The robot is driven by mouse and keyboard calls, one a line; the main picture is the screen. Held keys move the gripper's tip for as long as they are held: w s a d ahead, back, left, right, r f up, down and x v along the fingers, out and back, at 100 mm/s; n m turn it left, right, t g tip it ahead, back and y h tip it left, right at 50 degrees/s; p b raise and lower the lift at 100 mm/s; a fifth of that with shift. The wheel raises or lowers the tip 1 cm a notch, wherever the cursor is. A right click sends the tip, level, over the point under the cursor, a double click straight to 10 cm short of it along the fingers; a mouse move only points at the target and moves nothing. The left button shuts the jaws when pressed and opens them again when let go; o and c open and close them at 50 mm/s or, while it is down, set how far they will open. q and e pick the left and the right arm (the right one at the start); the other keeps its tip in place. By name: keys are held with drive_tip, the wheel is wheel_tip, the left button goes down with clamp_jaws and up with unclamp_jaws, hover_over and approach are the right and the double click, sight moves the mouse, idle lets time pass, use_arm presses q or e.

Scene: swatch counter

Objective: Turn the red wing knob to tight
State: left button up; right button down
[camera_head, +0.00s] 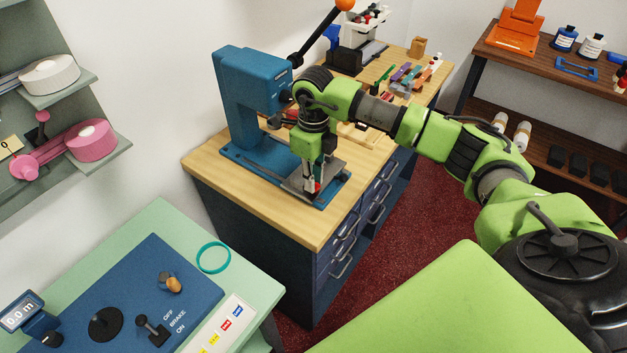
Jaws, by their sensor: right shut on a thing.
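My right gripper (311,185) points down at the front of the blue press (238,97), low over the grey plate (333,173) on its base. Its jaws are shut on a small red part, the red wing knob (317,187), at the plate. The jaws cover most of the knob, so I cannot tell which way its wings point. No tight mark is readable beside it. My left gripper is not in view.
The press stands on a wooden bench (222,190) with its orange-tipped lever raised. Coloured swatches (408,76) lie farther back. A green counter (170,225) with a blue control panel is at front left. A brown shelf (470,105) stands at right.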

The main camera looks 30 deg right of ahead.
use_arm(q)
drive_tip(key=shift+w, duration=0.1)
use_arm(e)
drive_tip(key=c, duration=2.2)
unclamp_jaws()
drive_tip(key=shift+c, duration=0.2)
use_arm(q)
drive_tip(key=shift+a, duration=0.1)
use_arm(e)
drive_tip(key=shift+r, duration=0.15)
wheel_tip(320, 180, up, 12)
